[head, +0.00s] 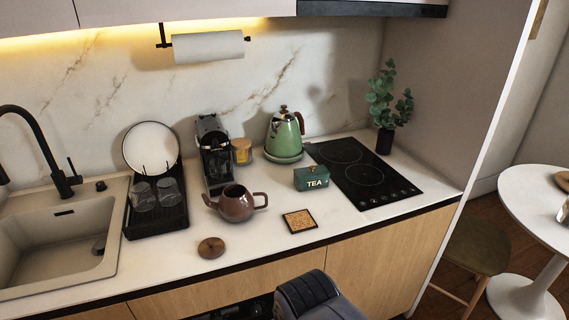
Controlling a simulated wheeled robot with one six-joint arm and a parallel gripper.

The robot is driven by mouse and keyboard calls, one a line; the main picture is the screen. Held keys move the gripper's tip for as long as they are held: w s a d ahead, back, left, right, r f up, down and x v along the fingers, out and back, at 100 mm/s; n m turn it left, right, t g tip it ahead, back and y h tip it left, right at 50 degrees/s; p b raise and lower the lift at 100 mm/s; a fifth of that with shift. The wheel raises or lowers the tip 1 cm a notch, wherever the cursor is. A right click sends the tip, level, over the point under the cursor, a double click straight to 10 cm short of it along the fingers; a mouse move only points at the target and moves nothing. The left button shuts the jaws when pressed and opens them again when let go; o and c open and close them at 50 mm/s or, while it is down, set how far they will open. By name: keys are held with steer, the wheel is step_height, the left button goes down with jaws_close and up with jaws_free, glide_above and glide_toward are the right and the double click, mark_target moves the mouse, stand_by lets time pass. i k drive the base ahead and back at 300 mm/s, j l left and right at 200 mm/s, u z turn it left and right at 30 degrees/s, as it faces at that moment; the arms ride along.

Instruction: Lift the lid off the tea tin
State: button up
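The tea tin (312,180) is a small dark green box with "TEA" in pale letters on its front. It stands upright on the white counter, just left of the black hob and in front of the green kettle. Its lid appears to be on, but the seam is too small to make out. My gripper is not in view. A dark rounded part at the bottom edge looks like part of my arm, and the fingers cannot be seen.
Left of the tin stand a brown teapot (237,203), a coffee machine (214,155) and a yellow jar (241,151). The green kettle (283,135) is behind. A cork trivet (299,221) and round wooden lid (211,247) lie in front. The hob (362,175) is bare.

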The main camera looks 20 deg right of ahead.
mark_target(312, 171)
steer(key=i+l+z, duration=0.25)
steer(key=i+l, duration=0.15)
steer(key=i+l+z, duration=0.3)
steer(key=i+l, duration=0.1)
